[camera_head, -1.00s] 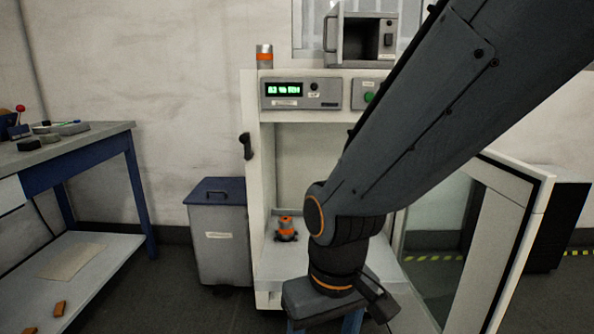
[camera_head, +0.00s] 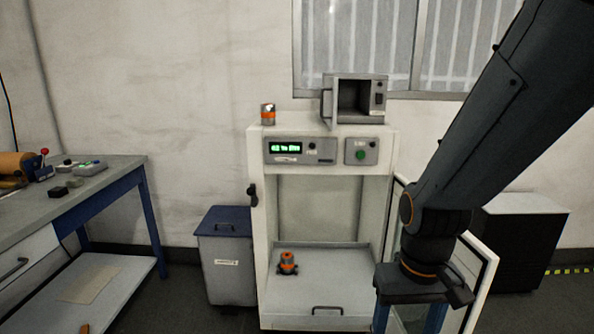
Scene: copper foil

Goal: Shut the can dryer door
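A tall white cabinet (camera_head: 257,250) with a green display stands ahead, and its glass door (camera_head: 483,290) is swung open to the right. A small grey box (camera_head: 357,81) with a dark open front sits on top. Its door (camera_head: 328,103) with a handle appears swung open at the left side. I cannot read which one is labelled as the can dryer. My gripper (camera_head: 408,318) points down in front of the glass door and hides part of it. Its blue fingers are apart with nothing seen between them. Their tips are cut off by the picture's bottom edge.
An orange and grey can (camera_head: 268,114) stands on the cabinet, and an orange-topped object (camera_head: 287,263) sits inside. A lidded grey bin (camera_head: 228,262) stands left. A blue-legged bench (camera_head: 100,180) is at far left, a black unit (camera_head: 520,245) at right. Floor between bench and bin looks clear.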

